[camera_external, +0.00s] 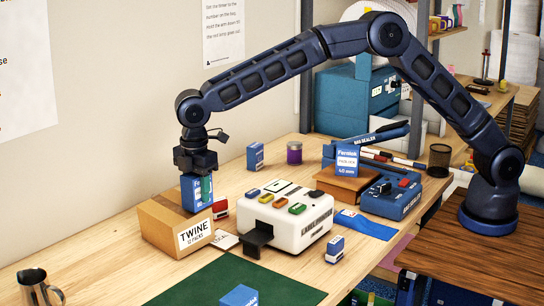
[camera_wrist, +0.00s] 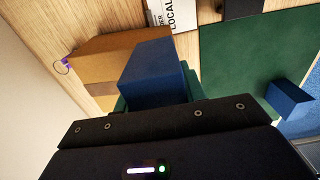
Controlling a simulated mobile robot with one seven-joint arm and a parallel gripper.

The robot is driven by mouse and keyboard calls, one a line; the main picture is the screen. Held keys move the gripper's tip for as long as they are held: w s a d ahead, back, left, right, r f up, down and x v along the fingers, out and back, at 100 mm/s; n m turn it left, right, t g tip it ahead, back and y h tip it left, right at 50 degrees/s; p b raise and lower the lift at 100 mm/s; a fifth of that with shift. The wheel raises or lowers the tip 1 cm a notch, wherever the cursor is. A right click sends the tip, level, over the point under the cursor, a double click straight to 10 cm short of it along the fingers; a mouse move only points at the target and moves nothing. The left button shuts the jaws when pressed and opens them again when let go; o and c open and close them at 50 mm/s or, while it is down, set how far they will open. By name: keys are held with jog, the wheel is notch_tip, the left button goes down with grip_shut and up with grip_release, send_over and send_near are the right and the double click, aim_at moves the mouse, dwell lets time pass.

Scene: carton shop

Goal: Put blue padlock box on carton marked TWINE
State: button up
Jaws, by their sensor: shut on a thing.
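My gripper (camera_external: 203,184) points down over the carton marked TWINE (camera_external: 160,229), shut on a blue box (camera_external: 189,194). The held box is upright, at the carton's top on its right side. I cannot tell whether its bottom touches the carton. In the wrist view the blue box (camera_wrist: 152,78) shows beyond the dark gripper body, with the brown carton (camera_wrist: 100,66) beside and behind it. The fingertips are mostly hidden there; green shows beside the box.
A white machine (camera_external: 310,229) with coloured pieces on top stands right of the carton. Other blue boxes stand behind (camera_external: 255,156), beside the machine (camera_external: 335,248) and on the green mat (camera_external: 238,296). A metal mug (camera_external: 36,288) is front left. Bare table lies left of the carton.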

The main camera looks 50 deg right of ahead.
jog(key=shift+f, duration=0.2)
jog(key=o, duration=1.1)
jog(key=shift+o, duration=0.2)
notch_tip(320, 180, up, 13)
jog(key=shift+d, duration=0.1)
